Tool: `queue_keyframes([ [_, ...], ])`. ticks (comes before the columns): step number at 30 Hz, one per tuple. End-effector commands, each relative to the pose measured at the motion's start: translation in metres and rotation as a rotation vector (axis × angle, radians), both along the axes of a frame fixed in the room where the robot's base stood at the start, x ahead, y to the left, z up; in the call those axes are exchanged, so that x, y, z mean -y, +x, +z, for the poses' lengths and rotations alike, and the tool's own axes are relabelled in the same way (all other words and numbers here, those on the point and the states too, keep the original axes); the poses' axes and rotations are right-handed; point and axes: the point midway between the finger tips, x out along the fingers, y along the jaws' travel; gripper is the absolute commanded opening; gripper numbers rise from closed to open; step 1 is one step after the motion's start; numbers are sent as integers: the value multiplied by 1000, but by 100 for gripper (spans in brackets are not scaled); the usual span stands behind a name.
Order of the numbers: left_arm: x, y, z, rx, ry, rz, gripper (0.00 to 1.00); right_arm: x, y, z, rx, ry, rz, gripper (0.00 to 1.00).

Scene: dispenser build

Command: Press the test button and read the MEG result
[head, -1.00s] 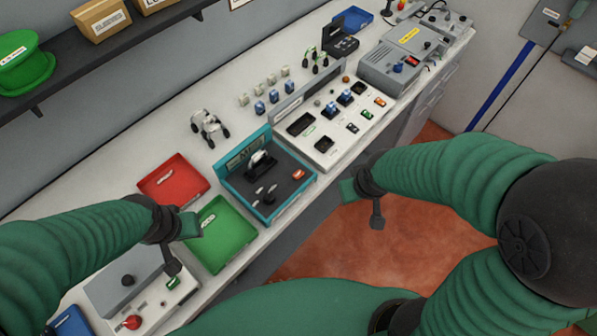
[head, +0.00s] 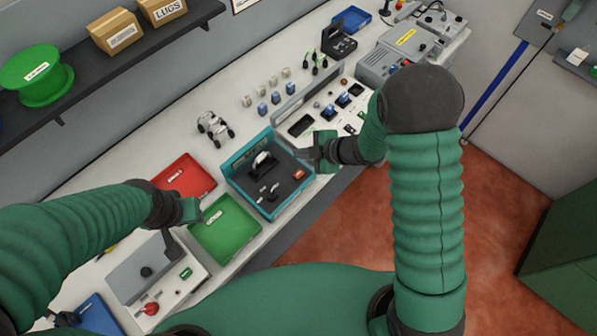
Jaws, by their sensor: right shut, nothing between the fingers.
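The test button and a MEG readout cannot be told for sure, because the labels are too small to read. A grey panel unit (head: 136,275) at the lower left has a black knob, a red knob (head: 151,309) and a small green display (head: 186,273). A grey instrument box (head: 388,63) with a yellow label stands at the back right.
A red tray (head: 204,185) and a green tray (head: 232,246) lie on the bench. A white parts panel (head: 300,143) is partly hidden by my right arm. Small blue and white parts stand behind it. A shelf (head: 75,103) runs along the wall. Red floor lies in front.

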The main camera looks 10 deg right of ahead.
Motion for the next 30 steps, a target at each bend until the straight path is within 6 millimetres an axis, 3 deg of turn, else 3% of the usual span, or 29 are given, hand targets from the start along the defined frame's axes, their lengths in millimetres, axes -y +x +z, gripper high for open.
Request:
queue_keyframes([
  [5,0,0,-13,0,0,0,36,0,0,-14,-1,0,-2,0],
  [19,0,0,-73,0,0,0,36,0,0,-80,-3,0,-3,0],
  [30,0,0,-78,0,0,0,36,0,0,-87,0,-1,-3,0],
])
